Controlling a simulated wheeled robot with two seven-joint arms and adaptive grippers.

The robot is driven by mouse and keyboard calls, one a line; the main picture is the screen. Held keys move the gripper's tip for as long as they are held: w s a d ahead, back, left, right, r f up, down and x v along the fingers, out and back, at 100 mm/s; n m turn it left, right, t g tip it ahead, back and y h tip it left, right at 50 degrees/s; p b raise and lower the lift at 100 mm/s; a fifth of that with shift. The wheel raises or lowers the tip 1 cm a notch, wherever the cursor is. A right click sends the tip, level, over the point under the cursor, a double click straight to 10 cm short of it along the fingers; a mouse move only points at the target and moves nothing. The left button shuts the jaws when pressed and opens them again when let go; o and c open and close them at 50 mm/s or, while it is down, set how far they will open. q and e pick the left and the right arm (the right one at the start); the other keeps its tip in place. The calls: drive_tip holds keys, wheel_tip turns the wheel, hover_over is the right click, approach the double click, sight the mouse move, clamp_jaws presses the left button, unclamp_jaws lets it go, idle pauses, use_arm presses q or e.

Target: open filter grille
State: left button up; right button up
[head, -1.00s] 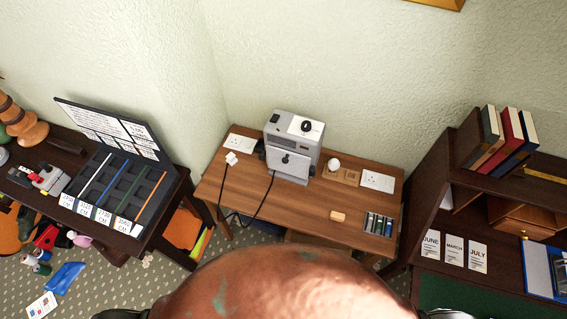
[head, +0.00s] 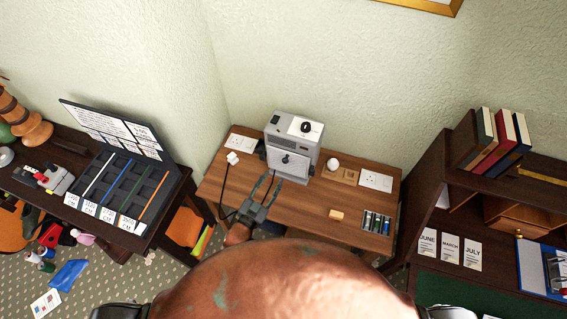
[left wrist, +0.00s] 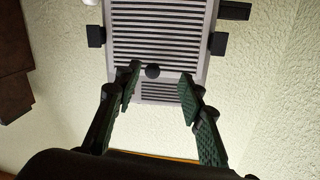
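A grey box-shaped device (head: 293,135) stands at the back of a small wooden table, with a pale front panel (head: 275,157) bearing a small dark knob. In the left wrist view a slatted grille (left wrist: 160,33) fills the top middle, with a round dark knob (left wrist: 152,71) near its lower edge. My left gripper (head: 267,182) is in front of the device, fingers spread and pointing at it. In the left wrist view its open fingers (left wrist: 160,85) stand either side of the knob, with nothing between them held; contact cannot be told. My right gripper is out of view.
A bookshelf (head: 445,190) stands right; a cluttered dark desk (head: 165,215) stands left.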

sight(284, 163)
use_arm(q)
drive_tip(key=w+d, duration=0.1)
drive_tip(key=w, duration=0.1)
drive_tip(key=w+d+r, duration=0.1)
drive_tip(key=w+d, duration=0.2)
drive_tip(key=w, duration=0.2)
drive_tip(key=shift+d+r, duration=0.3)
drive_tip(key=shift+r, duration=0.05)
clamp_jaws()
idle(0.5)
